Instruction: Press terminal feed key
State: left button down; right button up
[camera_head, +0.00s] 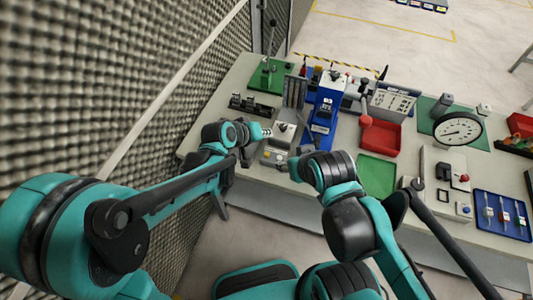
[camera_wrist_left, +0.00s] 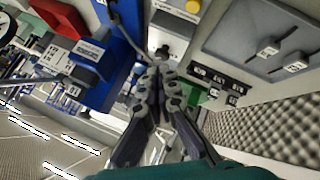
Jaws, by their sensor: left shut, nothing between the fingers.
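My left gripper (camera_head: 266,132) reaches in from the left with its fingers together, beside a small light grey device (camera_head: 284,132) on the bench. In the left wrist view the shut, empty fingers (camera_wrist_left: 160,72) point at a pale device (camera_wrist_left: 178,22) with a yellow button on top and a dark round part just ahead of the fingertips. I cannot tell whether they touch. No feed key can be read, and I cannot tell which device is the terminal. My right gripper (camera_head: 294,168) is at the bench's front edge, small and partly hidden by its arm; its jaws are unclear.
A blue unit (camera_head: 325,105) with labels stands right of the grey device. A red tray (camera_head: 381,134), a green mat (camera_head: 376,176) and a round dial gauge (camera_head: 458,129) lie farther right. A green-based stand (camera_head: 268,78) is behind. A foam wall (camera_head: 90,75) bounds the left.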

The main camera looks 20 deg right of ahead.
pick_arm(q)
jog(key=b, duration=0.6)
send_over(265, 155)
notch_tip(265, 155, down, 8)
jog(key=shift+d+r, duration=0.1)
jog(key=shift+r, duration=0.15)
jog(key=shift+f+b, duration=0.35)
jog(key=shift+f, duration=0.25)
jog(key=shift+f+b, duration=0.35)
jog(key=shift+b, duration=0.05)
dwell(0.3)
jog(key=shift+f+b, duration=0.5)
jog(key=shift+f, duration=0.05)
dwell(0.5)
jog(key=shift+r, duration=0.15)
dwell(0.3)
jog(key=shift+r+p, duration=0.7)
jog(key=shift+r, duration=0.1)
